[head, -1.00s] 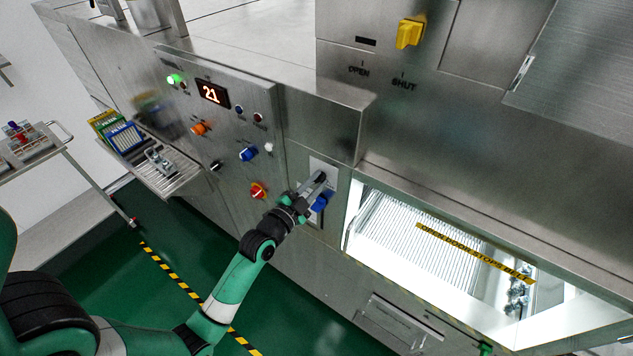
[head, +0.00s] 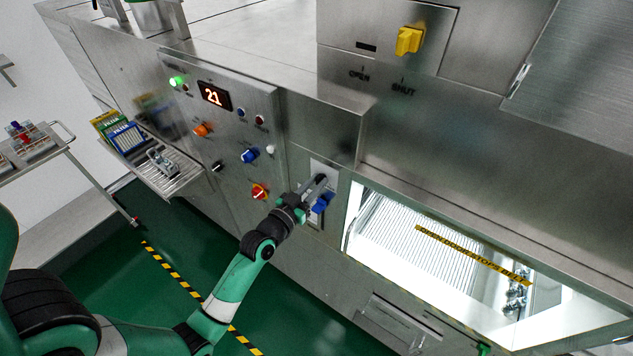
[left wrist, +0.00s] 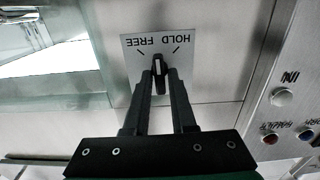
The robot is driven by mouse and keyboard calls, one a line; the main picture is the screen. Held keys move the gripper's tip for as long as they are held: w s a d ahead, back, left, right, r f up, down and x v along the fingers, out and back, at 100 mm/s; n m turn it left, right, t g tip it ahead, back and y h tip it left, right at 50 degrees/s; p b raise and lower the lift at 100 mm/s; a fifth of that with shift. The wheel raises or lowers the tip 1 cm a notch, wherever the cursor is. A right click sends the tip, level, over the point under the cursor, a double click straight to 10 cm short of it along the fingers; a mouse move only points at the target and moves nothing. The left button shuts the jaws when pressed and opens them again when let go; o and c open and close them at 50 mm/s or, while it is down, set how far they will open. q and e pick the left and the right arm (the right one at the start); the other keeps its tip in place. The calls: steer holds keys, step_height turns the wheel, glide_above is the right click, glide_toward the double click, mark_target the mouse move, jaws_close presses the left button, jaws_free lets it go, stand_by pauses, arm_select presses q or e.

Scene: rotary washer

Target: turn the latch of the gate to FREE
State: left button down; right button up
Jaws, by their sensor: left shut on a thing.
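The gate latch (left wrist: 158,72) is a small dark knob with a white pointer line, set on a pale plate (left wrist: 133,68) marked HOLD and FREE, upside down in the left wrist view. The pointer stands roughly midway between the two label marks. My left gripper (left wrist: 161,84) is shut on the latch, one finger on each side. In the head view my left gripper (head: 319,186) reaches the plate (head: 316,166) on the machine front and hides the latch. My right gripper is not in view.
A blue handle (head: 322,204) sits just below the gripper. A lit opening with a yellow strip (head: 470,253) is to the right. A yellow knob (head: 409,40) is above.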

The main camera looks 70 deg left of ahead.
arm_select(q)
steer(key=shift+a+n+p, duration=0.15)
steer(key=shift+n+p, duration=0.65)
steer(key=shift+n, duration=3)
steer(key=c, duration=0.9)
jaws_free()
steer(key=shift+s, duration=0.1)
steer(key=b+v, duration=0.2)
steer(key=v, duration=0.9)
steer(key=shift+s+b, duration=0.25)
steer(key=shift+b, duration=0.1)
